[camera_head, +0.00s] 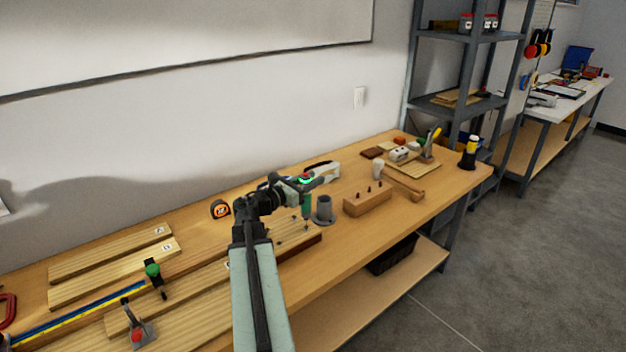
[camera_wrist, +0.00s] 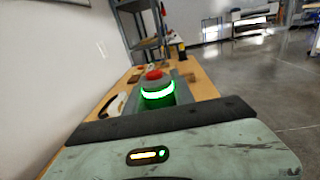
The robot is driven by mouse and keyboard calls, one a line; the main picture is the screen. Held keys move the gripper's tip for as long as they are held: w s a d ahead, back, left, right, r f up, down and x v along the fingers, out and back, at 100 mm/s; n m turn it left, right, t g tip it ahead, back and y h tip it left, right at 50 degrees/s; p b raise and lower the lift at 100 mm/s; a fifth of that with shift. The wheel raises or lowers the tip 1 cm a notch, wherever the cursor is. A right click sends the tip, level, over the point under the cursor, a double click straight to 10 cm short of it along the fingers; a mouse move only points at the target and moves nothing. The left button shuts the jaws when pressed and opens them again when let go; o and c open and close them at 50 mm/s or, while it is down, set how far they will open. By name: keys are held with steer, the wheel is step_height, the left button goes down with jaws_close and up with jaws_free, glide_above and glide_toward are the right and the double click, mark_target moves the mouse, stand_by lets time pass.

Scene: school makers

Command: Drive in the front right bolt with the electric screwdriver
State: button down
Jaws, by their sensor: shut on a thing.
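My gripper (camera_head: 305,184) is shut on the electric screwdriver (camera_head: 306,205) above the workbench. The screwdriver is upright, with a teal body, and its tip points down towards the right end of a wooden board (camera_head: 312,239). In the wrist view its top end (camera_wrist: 157,90) shows a lit green ring and a red cap between my fingers. Small dark bolts (camera_head: 305,227) show on the board beneath the screwdriver. I cannot tell whether the tip touches a bolt. My arm hides part of the board.
A grey cup-like stand (camera_head: 324,211) is just right of the screwdriver. A wooden block (camera_head: 367,201) with dark pegs lies further right. A tape measure (camera_head: 220,209) is behind my arm. Planks (camera_head: 115,277) and a clamp (camera_head: 153,272) lie left. The front right bench is clear.

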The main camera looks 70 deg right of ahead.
steer(key=shift+f+b, duration=0.95)
steer(key=shift+b, duration=0.05)
stand_by(3.3)
step_height(320, 180, up, 6)
steer(key=p, duration=0.6)
